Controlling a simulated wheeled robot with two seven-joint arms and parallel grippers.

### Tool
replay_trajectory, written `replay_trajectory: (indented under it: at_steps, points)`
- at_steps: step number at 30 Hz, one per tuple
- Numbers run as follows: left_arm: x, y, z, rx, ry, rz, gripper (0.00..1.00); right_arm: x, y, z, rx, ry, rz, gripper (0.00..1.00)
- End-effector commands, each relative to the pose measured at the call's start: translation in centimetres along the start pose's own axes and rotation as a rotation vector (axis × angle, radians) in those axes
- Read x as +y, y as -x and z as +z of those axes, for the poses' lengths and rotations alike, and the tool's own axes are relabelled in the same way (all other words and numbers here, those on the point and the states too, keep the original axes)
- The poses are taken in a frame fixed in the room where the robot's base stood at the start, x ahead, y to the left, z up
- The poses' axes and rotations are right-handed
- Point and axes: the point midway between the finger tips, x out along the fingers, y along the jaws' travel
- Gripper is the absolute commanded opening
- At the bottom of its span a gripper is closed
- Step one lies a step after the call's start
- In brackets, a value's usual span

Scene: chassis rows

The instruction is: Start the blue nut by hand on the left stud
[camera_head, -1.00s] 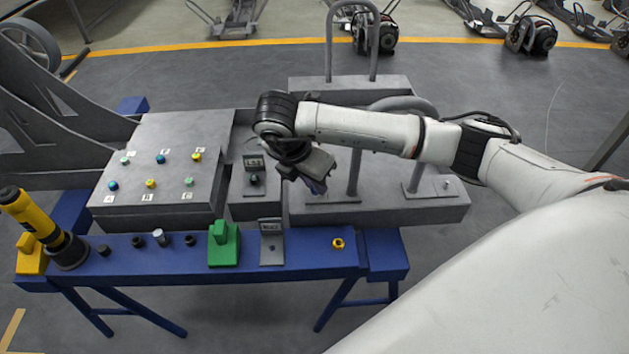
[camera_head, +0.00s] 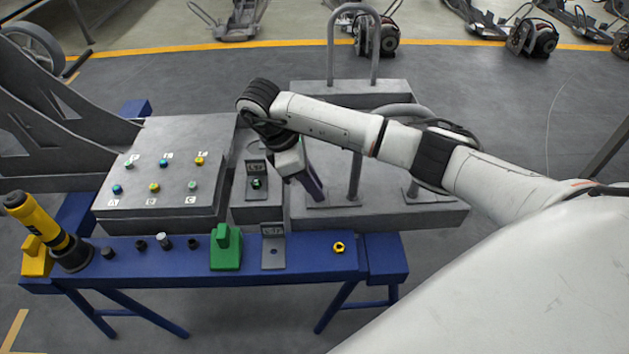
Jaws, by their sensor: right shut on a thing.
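My right gripper (camera_head: 314,192) points down and to the right at the left part of the grey block (camera_head: 430,216). Dark purple shows along its tip, low near the block's plate at the foot of the uprights. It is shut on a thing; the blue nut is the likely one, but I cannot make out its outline. The left stud is not visible and may be hidden behind the gripper. My left gripper is not in view.
A blue bench (camera_head: 200,270) in front carries a yellow-black tool (camera_head: 45,232), several dark sockets, a green holder (camera_head: 226,248) and a yellow nut (camera_head: 339,247). A grey panel (camera_head: 130,213) with coloured buttons stands left. Metal uprights (camera_head: 355,178) stand beside the gripper.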

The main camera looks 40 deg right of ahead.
Motion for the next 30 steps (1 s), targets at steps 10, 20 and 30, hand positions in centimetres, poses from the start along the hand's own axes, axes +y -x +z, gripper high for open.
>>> replay_trajectory:
  at_steps: [10,20,30]
  points:
    - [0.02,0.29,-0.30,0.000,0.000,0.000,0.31,-0.08,-0.21,-0.05,-0.002,-0.101,-0.047,0.01]
    - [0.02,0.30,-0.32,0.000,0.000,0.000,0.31,0.00,-0.11,-0.03,-0.001,-0.100,-0.044,0.38]
    - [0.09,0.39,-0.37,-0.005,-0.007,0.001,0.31,0.07,-0.01,0.00,0.000,-0.100,-0.042,0.38]
